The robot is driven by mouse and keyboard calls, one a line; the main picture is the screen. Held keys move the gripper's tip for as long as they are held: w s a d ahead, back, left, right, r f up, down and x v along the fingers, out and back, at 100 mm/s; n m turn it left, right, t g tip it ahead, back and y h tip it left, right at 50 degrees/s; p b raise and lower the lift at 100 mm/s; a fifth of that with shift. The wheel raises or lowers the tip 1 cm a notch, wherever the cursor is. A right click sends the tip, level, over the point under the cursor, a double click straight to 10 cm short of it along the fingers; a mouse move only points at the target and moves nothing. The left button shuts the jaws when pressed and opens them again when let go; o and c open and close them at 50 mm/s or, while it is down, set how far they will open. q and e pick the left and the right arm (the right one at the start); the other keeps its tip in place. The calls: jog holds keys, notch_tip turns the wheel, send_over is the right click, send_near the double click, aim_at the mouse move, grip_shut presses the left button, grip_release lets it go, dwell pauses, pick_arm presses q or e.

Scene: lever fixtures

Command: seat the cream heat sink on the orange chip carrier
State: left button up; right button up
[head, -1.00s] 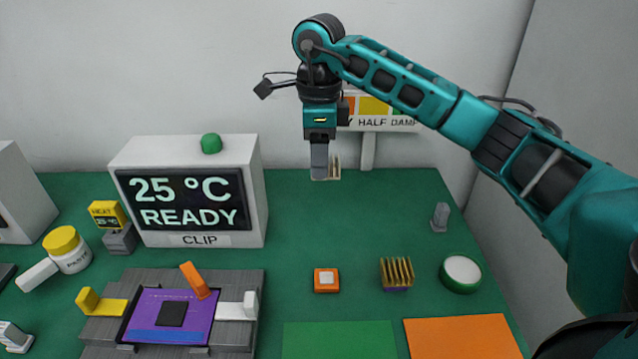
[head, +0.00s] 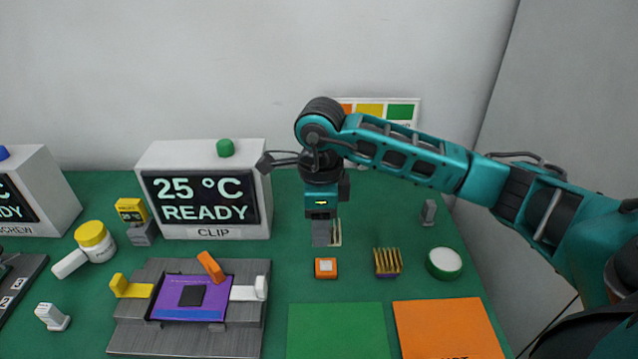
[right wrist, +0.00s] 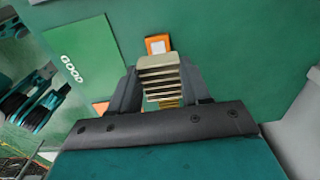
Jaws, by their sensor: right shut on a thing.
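The cream heat sink (right wrist: 160,72), a block of parallel fins, is held between the two fingers of my right gripper (right wrist: 162,82). In the head view my right gripper (head: 326,236) points down, with part of the heat sink (head: 337,233) showing at the right of its fingers. The orange chip carrier (head: 326,268), with a pale square on top, sits on the green table just below and in front of it. In the right wrist view the carrier (right wrist: 158,44) shows just past the heat sink, partly hidden by it. The two look apart. My left gripper is not in view.
A gold-finned heat sink with a purple base (head: 387,263) stands right of the carrier, beside a green-rimmed white round pad (head: 444,263). Green (head: 338,330) and orange (head: 445,328) mats lie in front. The clip fixture (head: 140,335) and CLIP display box (head: 205,150) are left.

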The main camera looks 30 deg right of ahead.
jog(key=shift+s+a+f, duration=0.1)
jog(key=shift+s+f, duration=0.1)
jog(key=shift+s, duration=0.05)
jog(key=shift+w, duration=0.1)
jog(key=shift+f+b, duration=1.05)
jog(key=shift+f, duration=0.05)
jog(key=shift+f+b, duration=0.4)
jog(key=shift+f, duration=0.05)
jog(key=shift+f, duration=0.15)
